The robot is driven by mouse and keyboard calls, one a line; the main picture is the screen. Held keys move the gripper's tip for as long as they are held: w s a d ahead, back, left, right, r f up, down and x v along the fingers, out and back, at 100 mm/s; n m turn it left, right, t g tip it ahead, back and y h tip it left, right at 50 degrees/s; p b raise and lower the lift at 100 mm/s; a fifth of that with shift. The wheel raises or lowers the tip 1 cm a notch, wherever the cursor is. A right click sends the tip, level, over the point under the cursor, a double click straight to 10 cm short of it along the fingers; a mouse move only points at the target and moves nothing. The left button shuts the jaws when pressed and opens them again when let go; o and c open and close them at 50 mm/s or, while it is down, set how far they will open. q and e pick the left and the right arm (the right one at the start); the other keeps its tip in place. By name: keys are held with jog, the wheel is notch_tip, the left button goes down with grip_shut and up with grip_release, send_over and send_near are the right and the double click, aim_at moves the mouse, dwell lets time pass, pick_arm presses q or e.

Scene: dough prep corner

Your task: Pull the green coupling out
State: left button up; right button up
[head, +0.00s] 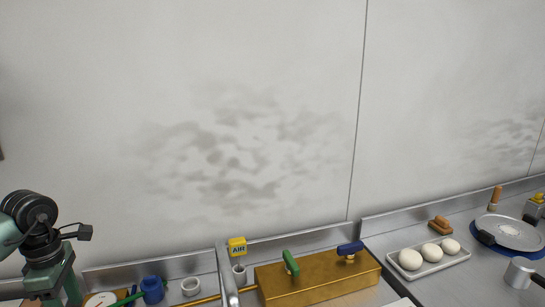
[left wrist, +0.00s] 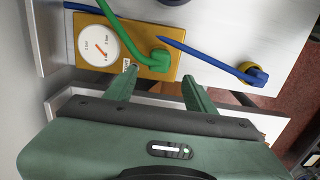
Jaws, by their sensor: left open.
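The green coupling (left wrist: 160,60) is an elbow with a green hose, seated at a yellow block (left wrist: 138,28) in the left wrist view. My left gripper (left wrist: 157,82) is open, with a finger on each side below the coupling in that picture; nothing is between the fingers. I cannot tell whether they touch the coupling. In the head view my left arm stands at the lower left, and its fingertips are hidden or cut off. A green hose (head: 128,298) shows at the bottom edge there. My right gripper is not in view.
A blue coupling (left wrist: 255,75) with a blue hose sits to the right in the wrist view. A round gauge (left wrist: 97,45) is beside the green coupling. A brass block (head: 315,284) with green and blue handles and a dough tray (head: 408,271) stand further right in the head view.

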pick_arm(q)
jog(key=shift+f+b, duration=0.65)
jog(key=shift+f, duration=0.2)
notch_tip(320, 180, down, 8)
jog(key=b, duration=0.5)
jog(key=shift+r, duration=0.25)
jog(key=shift+r, duration=0.1)
dwell(0.3)
grip_shut()
jog(key=shift+r+p, duration=2.45)
jog(key=shift+r, duration=0.55)
